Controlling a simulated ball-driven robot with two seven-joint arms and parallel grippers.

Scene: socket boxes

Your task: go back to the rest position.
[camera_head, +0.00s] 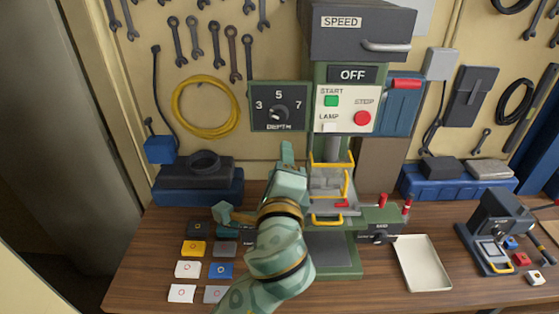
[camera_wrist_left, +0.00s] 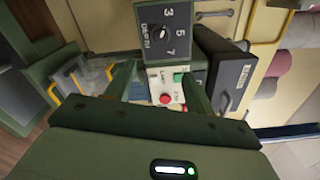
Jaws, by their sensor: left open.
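My left gripper (camera_head: 253,178) is open and empty in the head view, raised in front of the green press (camera_head: 342,260). One finger points up below the depth dial (camera_head: 279,106); the other points left above the small boxes. In the left wrist view my left gripper (camera_wrist_left: 158,80) has its two green fingers spread apart, with nothing seen between them but the press behind. The control panel (camera_head: 345,108) carries a green start button, a red stop button and a lamp switch, and the display above reads OFF. My arm hides part of the bench. My right gripper is not in view.
Several small coloured boxes (camera_head: 194,248) lie on the bench left of my arm. An empty pale tray (camera_head: 423,265) lies right of the press. A small dark machine (camera_head: 503,222) stands at the far right. Blue cases (camera_head: 199,190) line the wall.

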